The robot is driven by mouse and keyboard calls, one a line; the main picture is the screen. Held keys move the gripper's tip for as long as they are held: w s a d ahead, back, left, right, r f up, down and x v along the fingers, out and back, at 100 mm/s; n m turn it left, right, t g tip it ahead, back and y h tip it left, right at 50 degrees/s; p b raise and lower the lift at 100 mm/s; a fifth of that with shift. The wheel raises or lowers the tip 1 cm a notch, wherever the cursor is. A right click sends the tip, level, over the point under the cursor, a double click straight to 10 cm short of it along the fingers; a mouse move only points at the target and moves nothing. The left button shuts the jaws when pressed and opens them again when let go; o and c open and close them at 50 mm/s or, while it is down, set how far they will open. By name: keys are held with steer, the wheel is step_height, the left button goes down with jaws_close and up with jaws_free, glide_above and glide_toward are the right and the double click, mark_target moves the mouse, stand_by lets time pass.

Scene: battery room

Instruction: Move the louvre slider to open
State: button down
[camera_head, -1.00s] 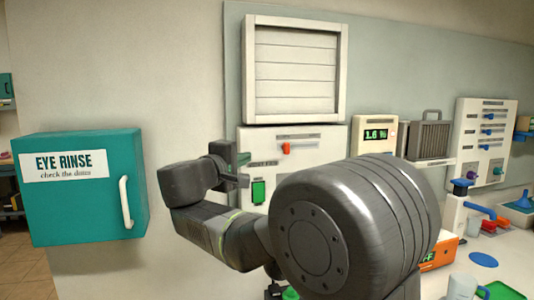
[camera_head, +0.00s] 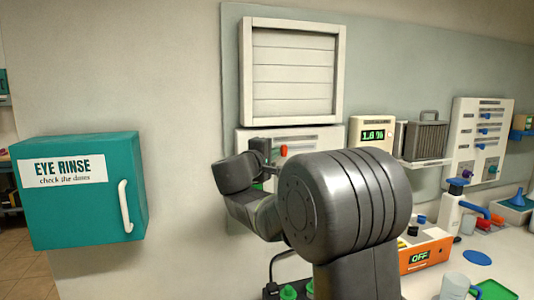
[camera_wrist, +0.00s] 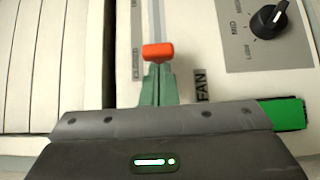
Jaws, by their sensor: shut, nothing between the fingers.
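The louvre slider's red-orange knob (camera_head: 284,150) stands out from the white control panel (camera_head: 312,137) below the louvre. In the wrist view the knob (camera_wrist: 158,51) sits at the near end of a straight slot (camera_wrist: 156,18). The louvre (camera_head: 293,75) is a white frame whose slats look flat and closed. My gripper (camera_head: 269,151) is just left of the knob in the head view. In the wrist view its green fingers (camera_wrist: 158,75) are shut and empty, with their tips right beside the knob. I cannot tell whether they touch it.
A black rotary dial (camera_wrist: 268,20) and a green patch (camera_wrist: 285,114) are on the same panel. A teal eye rinse cabinet (camera_head: 85,190) hangs at left. A display box (camera_head: 372,133) stands right of the panel. My arm hides the panel's lower part.

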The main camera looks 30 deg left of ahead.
steer(key=w+d+b, duration=0.4)
steer(key=w, duration=0.1)
steer(key=w+d+b, duration=0.2)
steer(key=w, duration=0.1)
steer(key=shift+d+f, duration=0.1)
steer(key=shift+d, duration=0.15)
steer(key=shift+s, duration=0.1)
stand_by(0.4)
